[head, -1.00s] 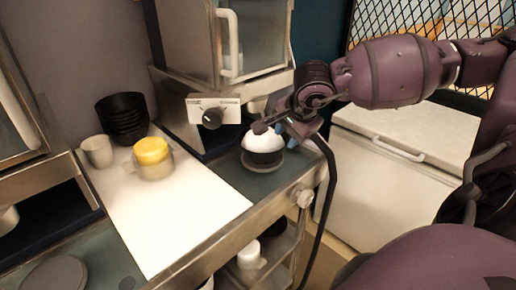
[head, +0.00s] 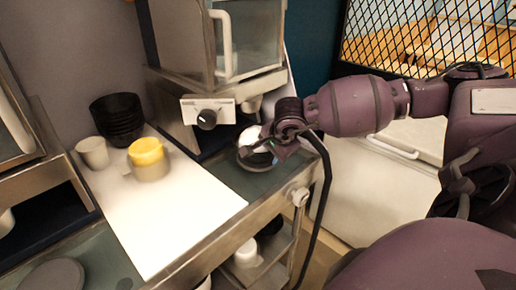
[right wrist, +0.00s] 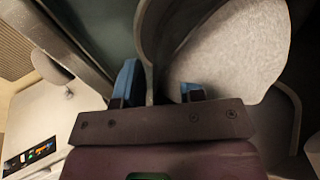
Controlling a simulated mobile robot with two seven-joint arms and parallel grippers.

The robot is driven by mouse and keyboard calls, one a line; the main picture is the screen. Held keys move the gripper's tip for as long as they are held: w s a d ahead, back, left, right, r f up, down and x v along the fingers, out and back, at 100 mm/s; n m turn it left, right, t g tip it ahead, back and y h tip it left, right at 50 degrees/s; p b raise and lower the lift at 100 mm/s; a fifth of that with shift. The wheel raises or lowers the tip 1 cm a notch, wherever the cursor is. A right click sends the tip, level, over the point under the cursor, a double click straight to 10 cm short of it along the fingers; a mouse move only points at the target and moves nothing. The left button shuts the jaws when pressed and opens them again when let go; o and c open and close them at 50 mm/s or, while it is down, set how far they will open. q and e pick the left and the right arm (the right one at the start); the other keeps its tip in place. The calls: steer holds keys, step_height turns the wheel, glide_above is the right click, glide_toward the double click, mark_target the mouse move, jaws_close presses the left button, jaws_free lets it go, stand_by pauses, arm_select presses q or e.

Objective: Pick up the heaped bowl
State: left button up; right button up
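The heaped bowl (head: 252,156), a dark bowl filled with a white mound, stands on the dark counter panel under the dispenser. My right gripper (head: 272,147) is at its right side and hides part of it in the head view. In the right wrist view, the white heap (right wrist: 225,45) fills the upper right, inside the bowl's dark rim (right wrist: 150,35). The blue fingers of my right gripper (right wrist: 160,90) are apart, with the bowl's wall seemingly between them. I cannot tell whether either finger touches it. My left gripper is not in view.
A dispenser with a knob (head: 207,119) stands behind the bowl. To the left are a white board (head: 165,210), a yellow-topped container (head: 149,168), a light cup (head: 92,152) and stacked black bowls (head: 117,118). A rounded valve knob (head: 299,197) projects from the counter's front edge.

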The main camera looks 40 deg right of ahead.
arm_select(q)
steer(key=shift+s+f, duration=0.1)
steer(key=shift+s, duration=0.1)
arm_select(e)
jaws_close()
steer(key=shift+a+r, duration=0.2)
steer(key=shift+r, duration=0.3)
step_height(320, 180, up, 6)
steer(key=shift+f+b, duration=0.1)
steer(key=shift+b, duration=0.35)
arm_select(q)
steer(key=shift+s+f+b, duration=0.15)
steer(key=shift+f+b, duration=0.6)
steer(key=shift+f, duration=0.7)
arm_select(e)
steer(key=s+a, duration=0.4)
steer(key=a, duration=0.5)
steer(key=s+a, duration=0.3)
steer(key=a, duration=0.6)
steer(key=shift+s, duration=0.35)
